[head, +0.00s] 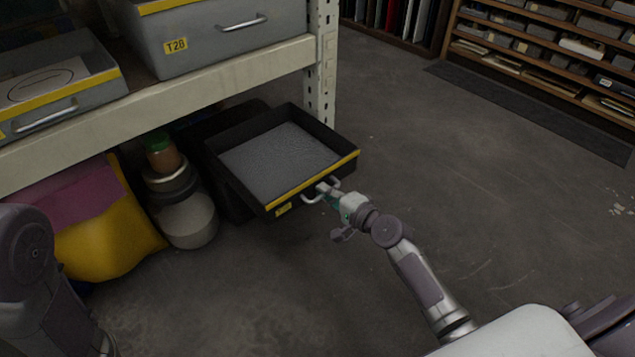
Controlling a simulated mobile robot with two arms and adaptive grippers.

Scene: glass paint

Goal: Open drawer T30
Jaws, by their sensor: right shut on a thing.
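A black drawer (233,190) with a yellow front edge is pulled well out from under the shelf. Its inside shows a flat, grey, grainy surface (280,150). A small yellow label (284,210) sits on its front, too small to read. My right gripper (328,192) is shut on the drawer's metal handle (311,198) at the middle of the front. My left arm shows at the lower left edge, but its gripper is out of the picture.
A pale metal shelf (215,82) with an upright post (321,60) runs above the drawer. On it sit a grey drawer labelled T28 (215,42) and an open grey drawer (50,105). Jars (188,220) and a yellow bag (110,235) stand left.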

